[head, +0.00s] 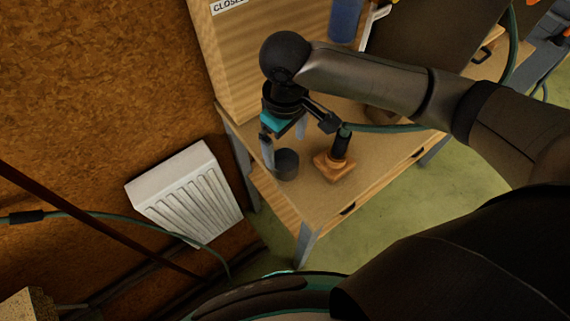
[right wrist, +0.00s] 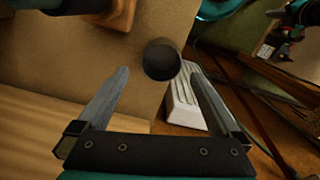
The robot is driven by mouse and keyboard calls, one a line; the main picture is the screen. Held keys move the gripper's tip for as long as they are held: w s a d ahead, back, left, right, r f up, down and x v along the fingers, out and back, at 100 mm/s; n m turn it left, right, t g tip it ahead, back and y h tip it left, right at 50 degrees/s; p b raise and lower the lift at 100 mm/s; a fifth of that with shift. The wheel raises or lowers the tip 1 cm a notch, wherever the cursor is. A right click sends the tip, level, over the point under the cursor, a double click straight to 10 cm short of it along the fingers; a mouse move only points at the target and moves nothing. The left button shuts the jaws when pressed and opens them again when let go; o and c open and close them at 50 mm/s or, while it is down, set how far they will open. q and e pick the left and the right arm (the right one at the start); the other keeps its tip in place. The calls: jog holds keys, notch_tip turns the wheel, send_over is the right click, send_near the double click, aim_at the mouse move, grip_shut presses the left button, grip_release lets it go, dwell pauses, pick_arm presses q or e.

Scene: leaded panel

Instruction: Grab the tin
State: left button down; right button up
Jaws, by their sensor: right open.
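The tin, a small dark grey cylinder (head: 287,164), stands upright on the wooden workbench (head: 310,202) near its left end. In the right wrist view the tin (right wrist: 161,60) shows as a dark round shape just beyond and between the fingertips. My right gripper (head: 285,146) is open and points down over the tin, with one finger to its left and the other behind it. The fingers hold nothing. I cannot tell whether a finger touches the tin. My left gripper is out of view.
A dark-handled tool on an orange wooden base (head: 334,166) stands just right of the tin. A wooden cabinet (head: 238,60) and a blue cylinder (head: 344,18) are behind. A white radiator (head: 190,192) hangs on the brown wall at left. The bench front edge is clear.

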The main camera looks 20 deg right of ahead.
aim_at(284, 167)
jog(key=shift+f, duration=0.6)
notch_tip(284, 167, down, 4)
jog(key=shift+a+f+b, duration=0.15)
jog(key=shift+f+b, duration=0.1)
jog(key=shift+b, duration=0.25)
jog(key=shift+f, duration=0.25)
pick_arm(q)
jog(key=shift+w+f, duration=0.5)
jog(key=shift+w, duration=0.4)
pick_arm(e)
jog(key=shift+c, duration=0.8)
jog(key=shift+w, duration=0.1)
jog(key=c, duration=1.2)
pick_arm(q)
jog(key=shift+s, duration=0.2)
pick_arm(e)
jog(key=shift+o, duration=0.2)
jog(key=shift+r, duration=0.1)
